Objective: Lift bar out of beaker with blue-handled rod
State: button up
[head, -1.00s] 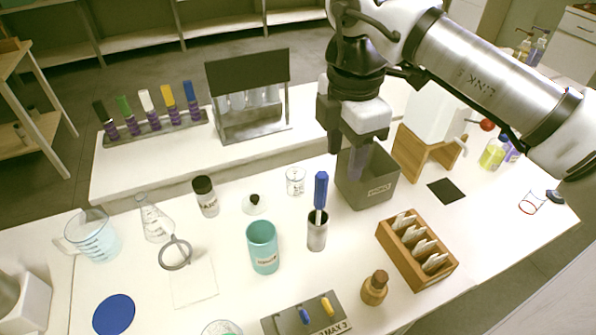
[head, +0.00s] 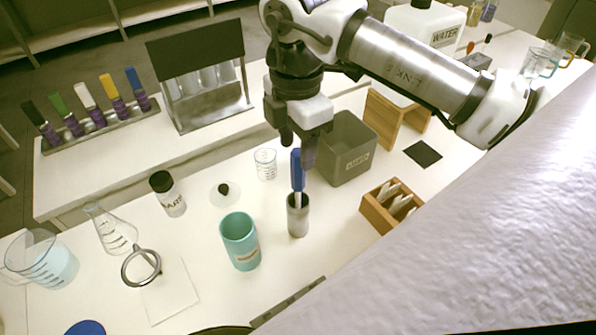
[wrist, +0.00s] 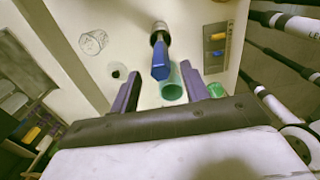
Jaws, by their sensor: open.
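The blue-handled rod (head: 297,170) stands upright in a small metal cup (head: 298,222), blue handle up. In the wrist view the blue handle (wrist: 160,66) appears between my two fingers. My gripper (head: 297,146) is open and points down at the top of the handle, the fingers not closed on it. A small clear marked beaker (head: 265,165) stands behind the metal cup to the left, and a large beaker (head: 42,262) with pale blue liquid stands at far left. I cannot make out a bar in either.
A teal cup (head: 240,242) stands close to the left of the metal cup. A grey bin (head: 350,160) and a wooden slotted box (head: 380,212) are to its right. A flask (head: 112,232), ring (head: 141,267) and dark-capped jar (head: 168,193) are on the left.

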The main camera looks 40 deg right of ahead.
aim_at(298, 165)
notch_tip(298, 165, down, 5)
jog(key=shift+d+f+b, duration=0.1)
jog(key=shift+b, duration=0.75)
jog(key=c, duration=1)
jog(key=shift+r, duration=0.25)
